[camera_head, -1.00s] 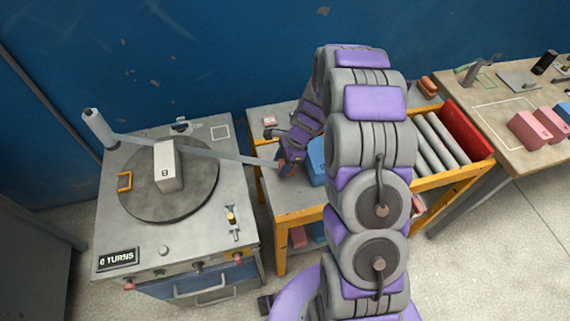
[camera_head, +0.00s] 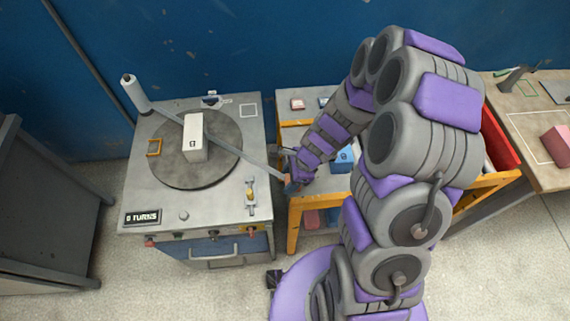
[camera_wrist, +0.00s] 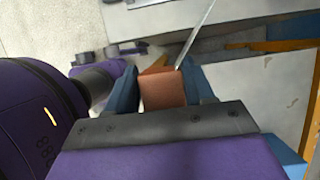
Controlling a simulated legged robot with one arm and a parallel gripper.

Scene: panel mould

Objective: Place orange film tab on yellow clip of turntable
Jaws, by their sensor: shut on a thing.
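The orange film tab (camera_wrist: 162,90) is held between the blue fingers of my gripper (camera_wrist: 160,80) in the wrist view. A pale film strip (camera_head: 250,162) runs from the tab, across the turntable machine, to a grey roll (camera_head: 134,92) at its back left. In the head view my gripper (camera_head: 291,184) is just right of the machine, beside the yellow-framed cart. The grey round turntable (camera_head: 180,170) carries an upright pale box (camera_head: 194,140).
The machine top has a yellow-knobbed lever (camera_head: 250,192) at front right and a "0 TURNS" display (camera_head: 143,217). The cart (camera_head: 303,125) holds a blue block (camera_head: 342,160). A red panel (camera_head: 500,140) and a bench (camera_head: 520,130) are at right. A dark cabinet (camera_head: 45,200) stands left.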

